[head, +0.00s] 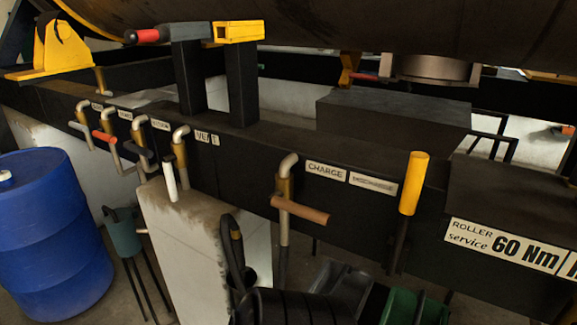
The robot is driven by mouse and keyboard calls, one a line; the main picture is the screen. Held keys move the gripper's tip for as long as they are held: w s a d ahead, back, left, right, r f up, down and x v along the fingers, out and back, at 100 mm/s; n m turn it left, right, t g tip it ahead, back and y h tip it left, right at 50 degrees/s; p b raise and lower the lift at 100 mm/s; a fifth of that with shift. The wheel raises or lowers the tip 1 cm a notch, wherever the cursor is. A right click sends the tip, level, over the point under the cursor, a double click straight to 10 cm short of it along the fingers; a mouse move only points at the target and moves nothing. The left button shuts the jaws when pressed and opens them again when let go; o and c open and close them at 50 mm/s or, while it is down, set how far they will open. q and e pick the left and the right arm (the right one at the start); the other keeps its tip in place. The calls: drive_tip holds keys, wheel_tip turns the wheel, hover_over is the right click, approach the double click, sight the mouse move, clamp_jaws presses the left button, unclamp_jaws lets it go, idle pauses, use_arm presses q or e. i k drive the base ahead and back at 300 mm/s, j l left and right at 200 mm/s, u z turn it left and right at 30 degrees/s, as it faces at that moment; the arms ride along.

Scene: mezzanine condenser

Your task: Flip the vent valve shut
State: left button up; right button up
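The vent valve (179,152) is on the dark beam left of centre in the head view. It is a brass body under a bent silver pipe, just left of a small label (203,137) that seems to read VENT. Its white lever (170,181) hangs nearly straight down, roughly in line with the pipe, in front of a pale block. Neither of my grippers can be made out in this view.
Similar valves stand close on the left, one with a red lever (104,136). A brown-handled valve (299,210) by the CHARGE label is right. A blue drum (48,235) stands left. A pale block (200,240) is below. Black ribbed coils (290,305) fill the bottom centre.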

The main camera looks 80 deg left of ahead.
sight(167, 160)
drive_tip(key=u, duration=3.55)
